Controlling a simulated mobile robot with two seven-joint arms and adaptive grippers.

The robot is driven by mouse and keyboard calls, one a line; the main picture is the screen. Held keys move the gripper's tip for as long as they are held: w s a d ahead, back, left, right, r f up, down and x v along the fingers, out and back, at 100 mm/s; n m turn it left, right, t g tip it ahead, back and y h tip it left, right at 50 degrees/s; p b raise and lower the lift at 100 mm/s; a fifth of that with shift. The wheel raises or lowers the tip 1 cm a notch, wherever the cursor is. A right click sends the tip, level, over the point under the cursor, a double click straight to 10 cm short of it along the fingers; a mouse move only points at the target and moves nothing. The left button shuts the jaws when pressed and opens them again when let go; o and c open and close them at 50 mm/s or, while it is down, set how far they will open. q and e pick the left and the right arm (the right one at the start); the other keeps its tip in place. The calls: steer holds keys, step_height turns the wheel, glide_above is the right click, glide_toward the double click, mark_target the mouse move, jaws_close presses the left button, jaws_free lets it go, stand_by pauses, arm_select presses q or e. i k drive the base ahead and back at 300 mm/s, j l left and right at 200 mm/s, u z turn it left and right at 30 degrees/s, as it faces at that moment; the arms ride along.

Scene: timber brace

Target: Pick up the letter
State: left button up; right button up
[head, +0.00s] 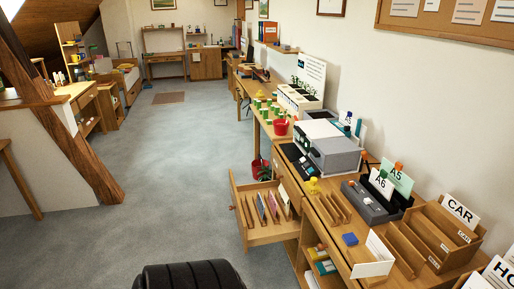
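A white folded sheet or envelope (374,257), which may be the letter, stands at the front of the wooden desk (336,238), left of a slotted wooden sorter (412,250). Several thin cards or envelopes (262,207) stand upright between slats in the open desk drawer (247,236). I cannot tell for sure which of these is the letter. Neither of my grippers shows in the head view.
The drawer juts left into the aisle. A grey printer (336,154), a dark tray (366,204), a small blue block (349,239) and a sorter with a CAR card (459,211) crowd the desk. The carpet (180,185) left of the drawer is clear. A timber brace (80,160) slants at left.

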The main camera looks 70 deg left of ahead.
mark_target(259, 203)
steer(key=u, duration=2.15)
steer(key=i+j+z, duration=0.1)
steer(key=j+z, duration=0.2)
steer(key=j, duration=0.7)
steer(key=j+z, duration=0.3)
steer(key=j, duration=0.75)
steer(key=i+j+z, duration=0.15)
steer(key=j, duration=0.35)
steer(key=i+j+z, duration=0.2)
steer(key=j, duration=0.25)
steer(key=i+j+z, duration=0.15)
steer(key=j, duration=0.4)
steer(key=j+z, duration=0.15)
steer(key=j, duration=0.35)
steer(key=i+j+z, duration=0.2)
steer(key=i+j, duration=0.15)
steer(key=j, duration=0.2)
steer(key=z, duration=1.3)
steer(key=u, duration=0.75)
